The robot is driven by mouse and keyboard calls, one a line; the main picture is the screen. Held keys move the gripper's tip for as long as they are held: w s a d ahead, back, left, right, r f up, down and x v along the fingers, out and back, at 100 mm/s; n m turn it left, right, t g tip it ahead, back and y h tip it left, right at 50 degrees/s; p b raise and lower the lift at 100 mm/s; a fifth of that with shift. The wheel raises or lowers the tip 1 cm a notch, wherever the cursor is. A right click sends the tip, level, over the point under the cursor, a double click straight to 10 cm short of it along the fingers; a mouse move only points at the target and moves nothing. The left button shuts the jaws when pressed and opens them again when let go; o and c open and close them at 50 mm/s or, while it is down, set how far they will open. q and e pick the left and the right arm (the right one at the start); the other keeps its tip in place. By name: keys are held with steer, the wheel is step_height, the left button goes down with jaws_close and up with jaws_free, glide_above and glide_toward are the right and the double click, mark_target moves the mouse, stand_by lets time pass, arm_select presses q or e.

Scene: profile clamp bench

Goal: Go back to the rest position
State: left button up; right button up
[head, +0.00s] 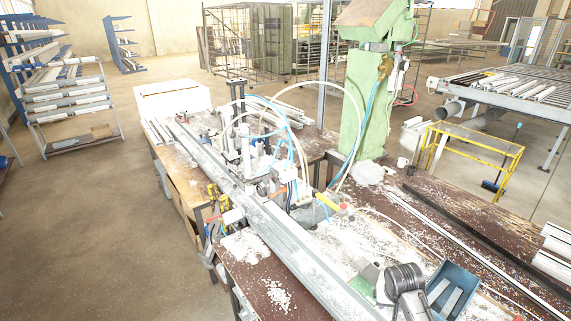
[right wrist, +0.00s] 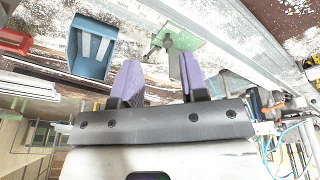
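My right gripper shows in the right wrist view (right wrist: 160,62), with its two purple fingers apart and nothing held between them. Beyond the fingertips lies a green plate (right wrist: 187,49) with a dark grey fitting on it. In the head view my right wrist (head: 405,283) comes in at the bottom edge, over the bench and left of the blue bin (head: 455,284); its fingers cannot be made out there. The green plate shows beside it in the head view (head: 363,287). My left gripper is in neither view.
A long grey profile rail (head: 290,245) runs diagonally across the bench beside clamps and hoses. A green machine column (head: 362,105) rises behind. White chips litter the brown bench top (head: 440,222). A yellow frame (head: 497,145) stands at right.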

steer(key=a+r+n+t, duration=0.3)
steer(key=r+t, duration=0.1)
steer(key=r, duration=0.9)
steer(key=s+a+r+n+t+p, duration=0.2)
steer(key=s+a+r+t, duration=0.15)
steer(key=s, duration=0.45)
steer(key=s+a+f+g+p, duration=0.1)
steer(key=s+f, duration=0.6)
steer(key=s, duration=0.9)
steer(key=s+f+g+y+p, duration=0.1)
steer(key=s+f+g+p, duration=0.2)
steer(key=s, duration=1.4)
step_height(320, 180, down, 4)
steer(key=shift+s+a+f+m+g, duration=0.1)
steer(key=shift+s+a+m+g, duration=0.25)
steer(key=shift+g, duration=0.9)
